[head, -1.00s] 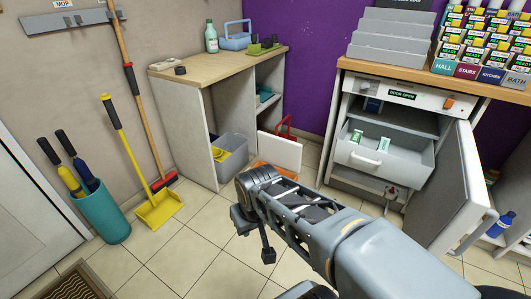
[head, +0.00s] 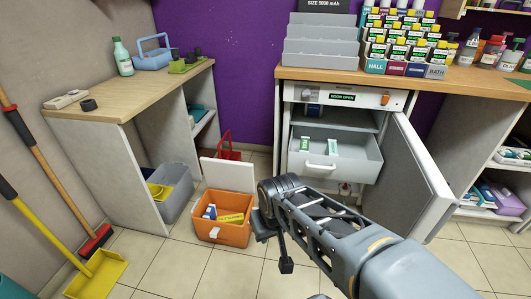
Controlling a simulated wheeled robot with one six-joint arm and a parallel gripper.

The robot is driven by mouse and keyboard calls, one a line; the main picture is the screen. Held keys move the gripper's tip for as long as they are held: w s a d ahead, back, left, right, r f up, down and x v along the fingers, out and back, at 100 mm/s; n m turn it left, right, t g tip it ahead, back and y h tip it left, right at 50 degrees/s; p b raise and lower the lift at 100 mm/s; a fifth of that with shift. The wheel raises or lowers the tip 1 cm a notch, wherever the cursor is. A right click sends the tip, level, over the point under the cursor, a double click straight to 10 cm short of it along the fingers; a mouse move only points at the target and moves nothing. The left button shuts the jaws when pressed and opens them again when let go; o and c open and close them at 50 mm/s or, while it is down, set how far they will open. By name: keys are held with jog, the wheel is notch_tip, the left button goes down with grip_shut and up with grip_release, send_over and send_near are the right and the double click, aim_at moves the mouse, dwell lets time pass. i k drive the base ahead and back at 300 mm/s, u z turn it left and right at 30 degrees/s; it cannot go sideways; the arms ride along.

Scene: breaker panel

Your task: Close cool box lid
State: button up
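The cool box is an orange box (head: 222,234) on the tiled floor, left of the middle in the head view. Its white lid (head: 227,174) stands raised at the back, so the box is open from above. Several small items, blue, white and yellow, lie inside. My gripper (head: 272,240) is at the end of my arm, just right of the box in the picture. A gap to the box seems to show, but the depth is hard to judge. Its fingers are not clear enough to tell open from shut, and I see nothing held.
A grey bin (head: 175,190) stands left of the box under a wooden-topped counter (head: 130,92). To the right, a cabinet has its drawer (head: 335,164) out and its grey door (head: 418,185) swung open. A yellow dustpan (head: 95,275) is at lower left. Floor tiles before the box are clear.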

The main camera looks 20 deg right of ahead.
aim_at(238, 176)
jog(key=z, duration=0.25)
jog(key=i, duration=1.3)
jog(key=u, duration=0.65)
